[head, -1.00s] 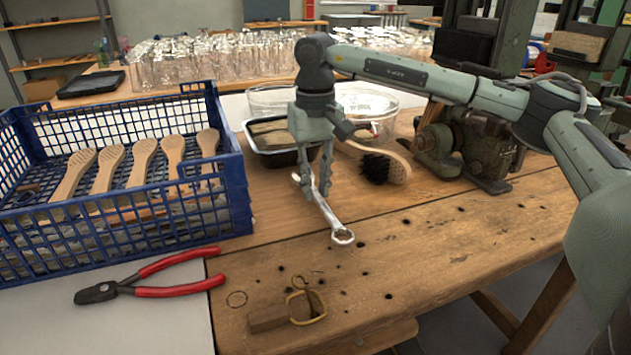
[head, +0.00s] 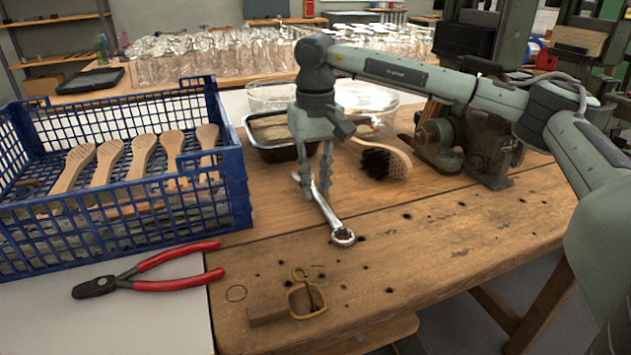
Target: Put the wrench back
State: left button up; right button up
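The wrench (head: 331,217) is a silver metal tool lying slantwise on the wooden workbench. Its ring end points toward the front right, and its upper part is partly hidden by my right gripper. My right gripper (head: 316,196) points straight down over that upper part. Its two fingers stand apart, one on each side of the handle, with a gap visible between them. Contact with the handle cannot be made out. My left gripper is not in the head view.
A dark tray (head: 256,142), a black-bristled brush (head: 396,165) and a machine (head: 487,150) stand behind. A wooden block (head: 268,309) lies at the front. The bench's right is clear.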

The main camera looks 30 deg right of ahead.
jog(key=o, duration=0.5)
